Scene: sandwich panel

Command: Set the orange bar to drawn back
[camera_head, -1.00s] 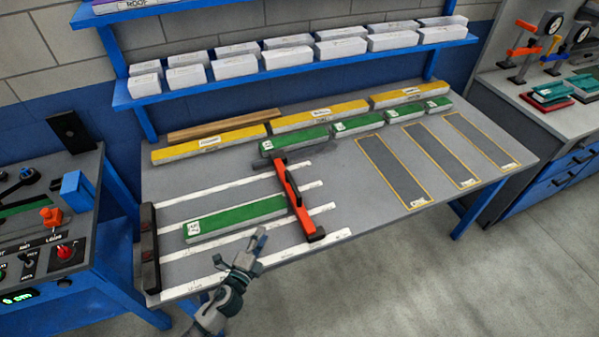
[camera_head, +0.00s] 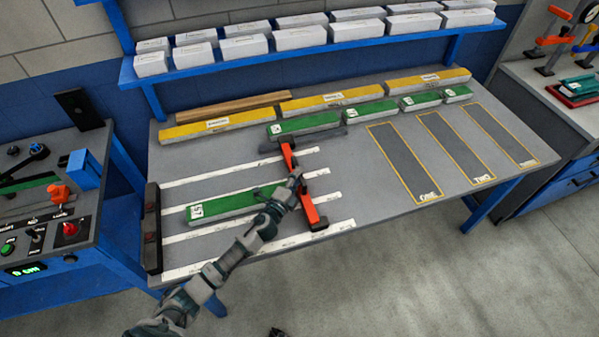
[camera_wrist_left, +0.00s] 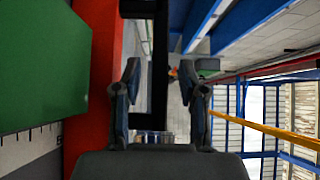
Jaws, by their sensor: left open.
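The orange bar (camera_head: 309,209) lies across the right part of the white strips on the table, with black ends. My left gripper (camera_head: 297,178) is over the middle of the bar in the head view and hides part of it. In the left wrist view the bar (camera_wrist_left: 92,110) runs down the left side as a red-orange band. The fingers of my left gripper (camera_wrist_left: 164,85) stand apart there, with a black upright piece (camera_wrist_left: 159,75) showing between them. I cannot tell whether they touch it.
A green block (camera_head: 235,204) lies on the strips left of the bar, partly behind my arm. A black stop (camera_head: 152,225) stands at the left table edge. Several green and yellow blocks line the back. Marked rectangles (camera_head: 405,160) on the right are empty.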

